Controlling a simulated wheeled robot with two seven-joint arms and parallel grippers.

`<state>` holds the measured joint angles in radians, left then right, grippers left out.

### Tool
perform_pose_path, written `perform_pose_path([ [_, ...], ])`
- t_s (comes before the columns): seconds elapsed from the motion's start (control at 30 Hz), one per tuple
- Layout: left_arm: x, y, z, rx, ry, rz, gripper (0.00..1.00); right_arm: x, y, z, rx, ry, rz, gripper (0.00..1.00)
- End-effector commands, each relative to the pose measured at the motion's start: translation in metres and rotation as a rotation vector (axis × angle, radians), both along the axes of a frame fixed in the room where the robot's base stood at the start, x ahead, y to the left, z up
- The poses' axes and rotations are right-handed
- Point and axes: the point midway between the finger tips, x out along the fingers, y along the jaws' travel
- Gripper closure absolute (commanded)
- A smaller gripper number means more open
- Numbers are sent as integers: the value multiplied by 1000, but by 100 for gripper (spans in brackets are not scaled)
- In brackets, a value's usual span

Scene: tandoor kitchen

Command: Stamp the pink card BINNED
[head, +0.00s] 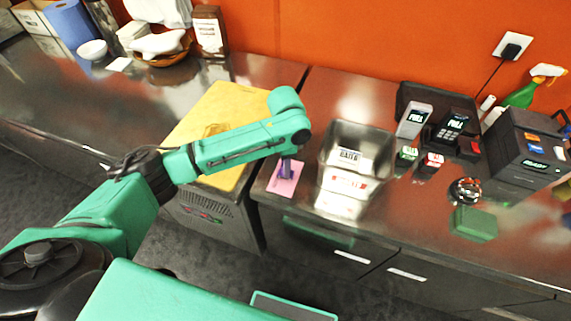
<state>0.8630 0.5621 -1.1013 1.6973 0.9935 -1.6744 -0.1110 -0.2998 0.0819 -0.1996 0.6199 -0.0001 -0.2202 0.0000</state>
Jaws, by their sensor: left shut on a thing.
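The pink card (278,188) lies flat on the steel counter, close to its front edge and left of the steel bin. My left gripper (288,158) points down above it, shut on a small purple stamp (286,171). The stamp's lower end is over the card and looks to be at or just above its surface; I cannot tell whether it touches. The gripper and stamp hide the card's upper middle, and no print on it can be read. My right gripper is not in view.
A steel bin (383,143) with labels stands right of the card. Beyond are a green block (407,155), a red block (431,163), a card terminal (451,128) and a dark printer-like box (526,145). A yellow board (238,103) lies to the left.

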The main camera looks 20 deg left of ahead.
Motion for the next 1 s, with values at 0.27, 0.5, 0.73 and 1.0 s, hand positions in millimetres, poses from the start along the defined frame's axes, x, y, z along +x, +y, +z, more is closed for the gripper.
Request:
perform_pose_path([
  [0.27, -1, 0, -1, 1, 3, 0, 100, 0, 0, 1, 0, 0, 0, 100],
  [0.5, -1, 0, -1, 1, 3, 0, 100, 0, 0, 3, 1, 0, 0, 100],
  [0.73, -1, 0, -2, 1, 4, 0, 100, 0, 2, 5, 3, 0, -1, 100],
  [1.0, -1, 0, -2, 1, 4, 0, 100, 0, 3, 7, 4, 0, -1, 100],
])
